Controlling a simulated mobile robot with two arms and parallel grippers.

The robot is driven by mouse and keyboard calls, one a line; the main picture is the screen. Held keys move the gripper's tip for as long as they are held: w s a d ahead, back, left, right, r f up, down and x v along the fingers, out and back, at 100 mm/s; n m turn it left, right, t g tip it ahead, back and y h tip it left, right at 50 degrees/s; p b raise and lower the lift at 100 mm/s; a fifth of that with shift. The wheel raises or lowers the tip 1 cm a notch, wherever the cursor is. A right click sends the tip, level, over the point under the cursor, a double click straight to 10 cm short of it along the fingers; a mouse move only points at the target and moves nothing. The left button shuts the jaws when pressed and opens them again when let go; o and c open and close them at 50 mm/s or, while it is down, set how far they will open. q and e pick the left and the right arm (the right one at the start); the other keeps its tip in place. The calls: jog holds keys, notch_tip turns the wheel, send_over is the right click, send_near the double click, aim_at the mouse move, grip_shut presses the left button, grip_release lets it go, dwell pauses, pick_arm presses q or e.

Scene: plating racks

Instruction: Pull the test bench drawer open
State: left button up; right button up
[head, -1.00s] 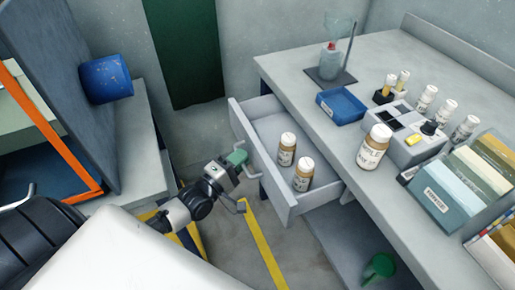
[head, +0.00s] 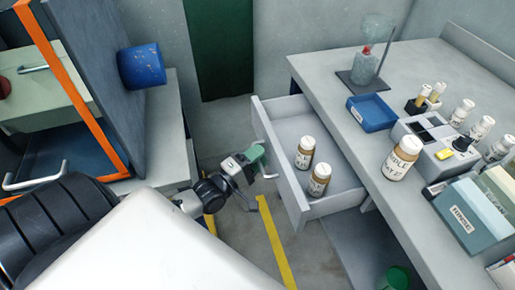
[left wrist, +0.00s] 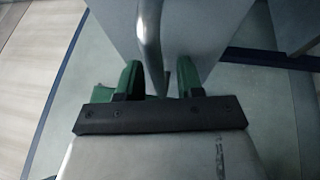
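The test bench drawer (head: 293,190) stands partly open from the bench on the right, with two brown sample bottles (head: 305,152) (head: 319,180) upright inside it. Its metal handle (head: 270,175) sticks out from the front panel. My left gripper (head: 257,158) is at the far part of this handle, with green fingers around it. In the left wrist view, the handle (left wrist: 150,35) runs down between the two green fingers (left wrist: 158,80), which stand close on either side of it. The contact itself is partly hidden. My right gripper is not in view.
A green bin (head: 395,279) stands below. Floor with a yellow stripe (head: 275,240) is free left of the drawer.

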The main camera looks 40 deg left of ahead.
pick_arm(q)
jog(key=v, duration=1)
jog(key=shift+s, duration=0.4)
jog(key=shift+a, duration=0.15)
